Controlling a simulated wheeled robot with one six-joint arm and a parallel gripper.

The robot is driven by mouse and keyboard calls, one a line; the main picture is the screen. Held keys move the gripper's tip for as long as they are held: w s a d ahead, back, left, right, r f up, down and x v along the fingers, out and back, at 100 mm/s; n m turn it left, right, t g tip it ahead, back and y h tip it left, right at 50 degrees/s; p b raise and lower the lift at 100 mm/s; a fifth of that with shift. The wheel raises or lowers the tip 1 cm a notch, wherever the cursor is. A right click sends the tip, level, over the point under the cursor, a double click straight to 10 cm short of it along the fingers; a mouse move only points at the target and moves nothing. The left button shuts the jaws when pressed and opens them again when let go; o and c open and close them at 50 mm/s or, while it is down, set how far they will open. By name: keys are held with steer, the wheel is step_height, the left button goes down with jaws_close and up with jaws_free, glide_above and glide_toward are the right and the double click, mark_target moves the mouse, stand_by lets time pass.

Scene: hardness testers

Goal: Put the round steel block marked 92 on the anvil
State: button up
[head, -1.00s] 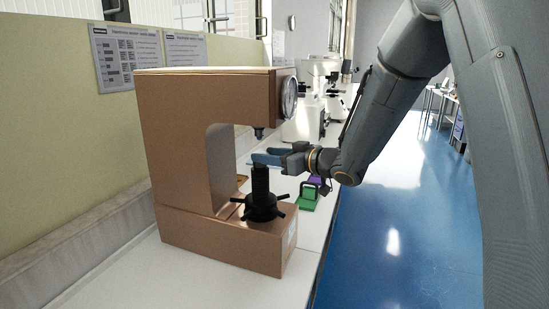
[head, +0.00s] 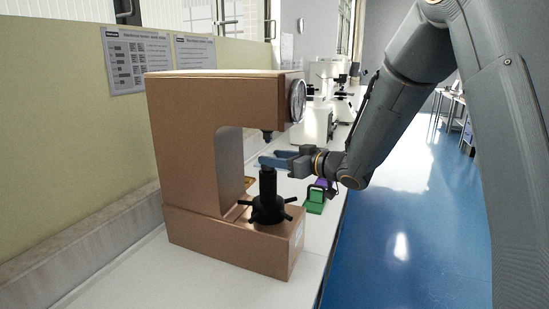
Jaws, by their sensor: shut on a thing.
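The hardness tester (head: 185,130) is a brown C-shaped machine with a round dial on its upper right. Its anvil is the top of a black screw post (head: 267,185) with a spoked handwheel. My gripper (head: 272,162) comes in from the right, with its blue fingers just over the top of the post, below the black indenter (head: 267,136). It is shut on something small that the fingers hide. I cannot see the steel block or its mark, nor tell whether it touches the anvil.
A green item (head: 315,201) and a purple item (head: 321,183) stand on the white bench right of the tester. A small yellow item (head: 248,183) shows behind the post. Other white instruments (head: 318,118) stand farther back. Bare bench lies in front of the tester.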

steer(key=shift+f, duration=0.15)
stand_by(0.3)
steer(key=o, duration=1.4)
steer(key=shift+c, duration=0.2)
steer(key=shift+f, duration=0.1)
steer(key=shift+c, duration=1.1)
steer(key=f+p+v, duration=0.1)
steer(key=p+v, duration=0.1)
steer(key=v, duration=0.5)
steer(key=shift+r+p, duration=0.2)
steer(key=shift+p, duration=0.1)
